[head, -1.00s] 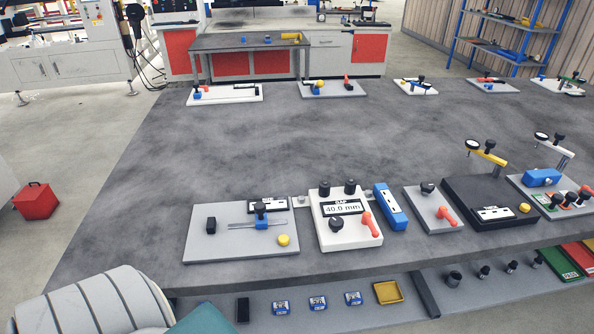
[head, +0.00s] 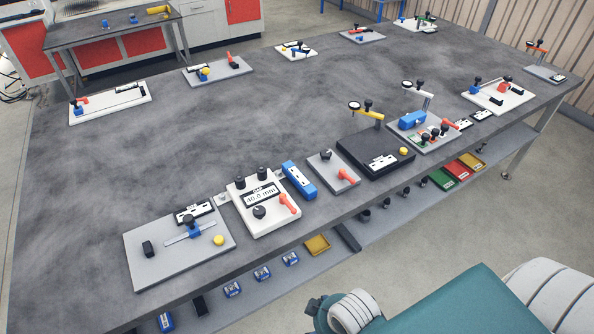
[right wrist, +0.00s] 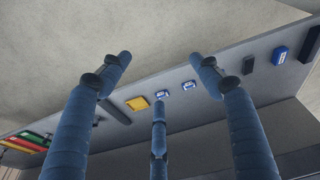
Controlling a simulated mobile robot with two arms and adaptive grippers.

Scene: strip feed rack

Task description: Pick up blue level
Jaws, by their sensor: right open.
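The blue level (head: 299,179) lies on the grey table, a long blue block with pale vial windows. It sits between the white gap gauge box (head: 262,206) and a small grey plate with a red lever (head: 333,172). Nothing holds it. My right gripper shows in the right wrist view (right wrist: 160,75), its three blue fingers spread apart with nothing between them. It faces the shelf under the table, and the level cannot be made out in that view. In the head view only parts of my right arm show at bottom right. My left gripper is not in view.
A grey fixture plate (head: 140,262) stands left of the gauge box, a black base with a yellow arm (head: 352,158) to the right. The lower shelf (right wrist: 235,65) holds a yellow tray (right wrist: 138,103) and small blue boxes (right wrist: 189,85). The table's middle is clear.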

